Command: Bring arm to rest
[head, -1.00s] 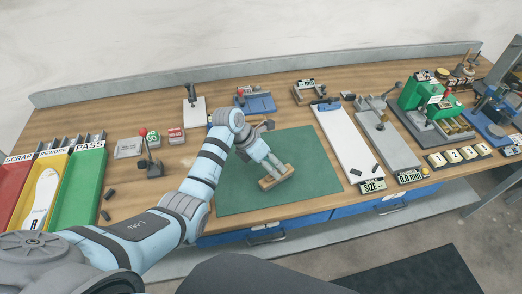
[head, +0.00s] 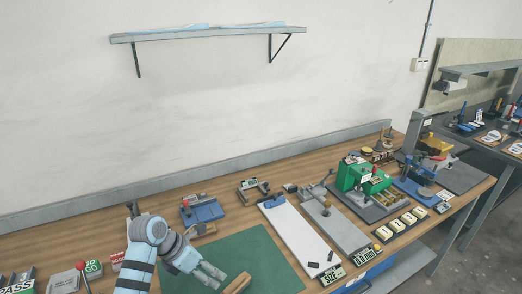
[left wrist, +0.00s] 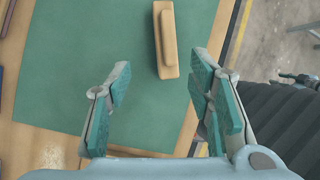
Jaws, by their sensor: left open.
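My left gripper (head: 208,270) is above the left part of the green mat (head: 262,258) in the head view. In the left wrist view the left gripper (left wrist: 160,76) has its green-padded fingers wide apart with nothing held. A tan wooden block with a rounded bar on top (left wrist: 166,45) lies on the mat beyond the fingertips, apart from them. The head view shows only part of this block (head: 238,284) at the bottom edge, right of the gripper. My right gripper is in neither view.
A white board (head: 296,240) and a grey fixture (head: 338,225) stand right of the mat. A green press (head: 358,176) is farther right. A blue fixture (head: 203,210) stands behind the gripper. A wall shelf (head: 205,33) hangs above the bench. Bare mat lies right of the gripper.

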